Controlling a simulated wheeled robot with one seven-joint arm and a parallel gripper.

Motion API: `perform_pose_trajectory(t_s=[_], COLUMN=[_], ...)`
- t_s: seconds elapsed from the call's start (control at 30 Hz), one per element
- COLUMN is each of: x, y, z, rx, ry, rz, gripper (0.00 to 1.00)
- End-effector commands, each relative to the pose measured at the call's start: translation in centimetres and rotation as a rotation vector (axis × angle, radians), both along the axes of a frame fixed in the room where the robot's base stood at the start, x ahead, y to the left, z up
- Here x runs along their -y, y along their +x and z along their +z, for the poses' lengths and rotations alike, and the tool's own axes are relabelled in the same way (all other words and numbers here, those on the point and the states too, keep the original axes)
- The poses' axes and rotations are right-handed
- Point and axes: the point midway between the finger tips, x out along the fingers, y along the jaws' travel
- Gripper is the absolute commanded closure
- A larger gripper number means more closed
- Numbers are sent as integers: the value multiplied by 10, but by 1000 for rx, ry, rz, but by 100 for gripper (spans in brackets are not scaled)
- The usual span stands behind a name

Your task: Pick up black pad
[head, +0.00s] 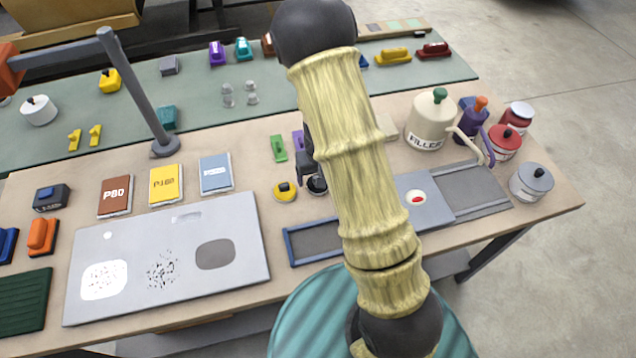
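A small round black pad (317,185) lies on the tan workbench, partly hidden behind my arm. A round yellow pad (285,191) with a dark knob sits just left of it. My gripper (306,178) shows as a dark shape beside my arm, at the black pad's left edge in the picture. My forearm covers most of the gripper. I cannot tell whether its fingers are open or shut, or whether they touch the pad.
A grey board (168,258) lies at the front left. A blue-edged tray (313,241) is in front of the pads. Green (279,148) and purple clips lie behind them. A filler can (432,122) and several pots stand at right. A lamp post (135,90) rises at left.

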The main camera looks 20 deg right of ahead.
Motion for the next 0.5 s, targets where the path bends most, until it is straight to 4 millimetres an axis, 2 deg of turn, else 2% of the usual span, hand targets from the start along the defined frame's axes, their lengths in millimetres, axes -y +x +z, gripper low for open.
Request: perform_pose_trajectory(t_s=[0.1,0.2,0.5], x=[1,0,-1], y=[2,3,4], z=[-19,-26,-26], rx=[-1,-1,1], ry=[0,0,0], rz=[-3,-2,1], gripper=[21,21,21])
